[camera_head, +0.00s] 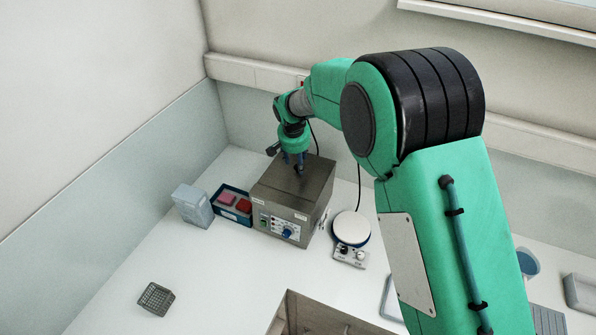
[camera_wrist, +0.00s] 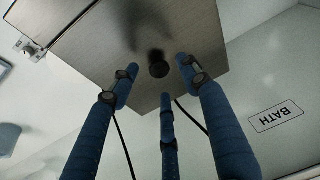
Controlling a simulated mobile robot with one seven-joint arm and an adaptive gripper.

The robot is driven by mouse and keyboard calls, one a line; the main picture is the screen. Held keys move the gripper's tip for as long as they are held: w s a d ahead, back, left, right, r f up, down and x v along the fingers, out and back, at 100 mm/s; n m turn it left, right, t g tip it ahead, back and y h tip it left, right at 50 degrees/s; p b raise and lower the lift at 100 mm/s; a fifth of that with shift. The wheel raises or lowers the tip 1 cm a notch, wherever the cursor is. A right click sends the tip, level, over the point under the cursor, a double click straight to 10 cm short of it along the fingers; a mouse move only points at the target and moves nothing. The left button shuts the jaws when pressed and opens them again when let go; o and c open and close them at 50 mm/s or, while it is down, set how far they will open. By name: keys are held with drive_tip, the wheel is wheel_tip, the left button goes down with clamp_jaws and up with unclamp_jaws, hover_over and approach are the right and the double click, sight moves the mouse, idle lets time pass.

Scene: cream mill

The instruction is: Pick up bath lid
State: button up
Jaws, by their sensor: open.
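The bath lid (camera_head: 313,192) is the flat brushed-steel top of the steel bath box (camera_head: 276,225), which stands on the white counter. In the wrist view the lid (camera_wrist: 95,35) fills the top middle, with a round dark knob (camera_wrist: 158,68) on it. My gripper (camera_head: 298,172) points down over the lid's far part. In the wrist view my gripper (camera_wrist: 160,78) has its blue fingers spread open around the knob's place, with nothing held. I cannot tell how far above the lid the fingertips are. The lid lies flat on the bath.
A dark blue tray (camera_head: 222,213) with red items and a translucent container (camera_head: 192,207) stand left of the bath. A hotplate (camera_head: 351,228) stands close on its right. A wire rack (camera_head: 156,299) is at front left. A BATH label (camera_wrist: 276,116) lies on a pale surface.

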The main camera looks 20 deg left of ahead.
drive_tip(key=shift+x, duration=1.35)
drive_tip(key=c, duration=1.1)
